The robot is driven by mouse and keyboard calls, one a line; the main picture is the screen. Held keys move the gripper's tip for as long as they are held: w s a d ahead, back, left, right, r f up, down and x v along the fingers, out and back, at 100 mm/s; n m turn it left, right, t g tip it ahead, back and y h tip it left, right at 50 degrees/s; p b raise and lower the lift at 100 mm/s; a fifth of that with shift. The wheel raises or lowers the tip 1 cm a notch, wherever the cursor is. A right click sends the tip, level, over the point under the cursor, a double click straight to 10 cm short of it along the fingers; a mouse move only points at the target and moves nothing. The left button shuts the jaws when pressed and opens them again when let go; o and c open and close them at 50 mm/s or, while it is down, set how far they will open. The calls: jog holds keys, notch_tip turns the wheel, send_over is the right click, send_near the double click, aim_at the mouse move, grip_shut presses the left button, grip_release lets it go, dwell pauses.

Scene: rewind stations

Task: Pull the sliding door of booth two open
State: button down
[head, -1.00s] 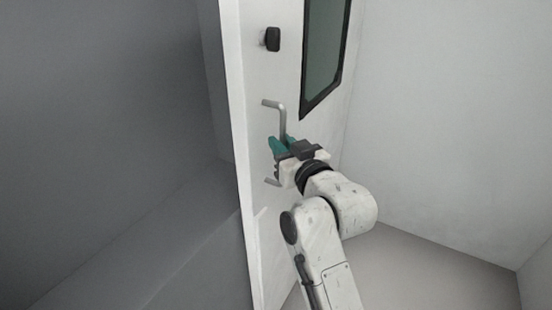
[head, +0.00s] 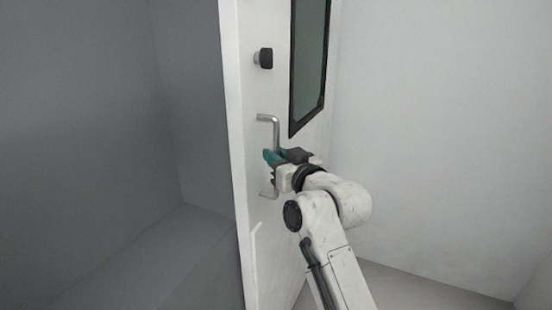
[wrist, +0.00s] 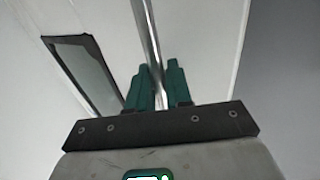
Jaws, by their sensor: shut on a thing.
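The white sliding door (head: 254,190) stands in the middle of the head view, seen at a steep angle. It carries a vertical metal bar handle (head: 276,130), a black knob (head: 264,58) above it and a dark-framed window (head: 310,65). My gripper (head: 272,157) is shut on the middle of the handle. The door's window (wrist: 85,68) shows to the left there. No booth number is visible.
To the left of the door edge is a grey recess (head: 110,150) with a grey floor, with nothing standing in it. A plain white wall (head: 440,140) is on the right. The floor (head: 420,288) at lower right looks clear.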

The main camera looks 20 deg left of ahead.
jog(key=c, duration=1.2)
grip_release()
jog(key=shift+c, duration=0.2)
jog(key=shift+d, duration=0.1)
jog(key=v, duration=1)
jog(key=shift+s+d+b, duration=0.25)
jog(key=shift+b, duration=0.1)
jog(key=s+d+f+m+g+h+p, duration=0.1)
jog(key=s+d+f+m+h, duration=0.4)
jog(key=d+f, duration=0.7)
jog(key=s+d+f+m+g+h+p, duration=0.15)
jog(key=s+d+f+h, duration=0.25)
jog(key=s+d+f, duration=0.65)
jog(key=s+d+f+m+g+h+p, duration=0.1)
jog(key=s+d+f, duration=0.5)
jog(key=s, duration=0.6)
jog(key=s+d+f+m+g+h+p, duration=0.1)
jog(key=s+d+f+m+g+h, duration=0.2)
jog(key=s+d, duration=0.8)
notch_tip(320, 180, down, 3)
jog(key=s+g+h, duration=0.1)
jog(key=g, duration=0.2)
jog(key=shift+s+d+p, duration=0.25)
jog(key=shift+d+p, duration=0.05)
jog(key=shift+d, duration=0.05)
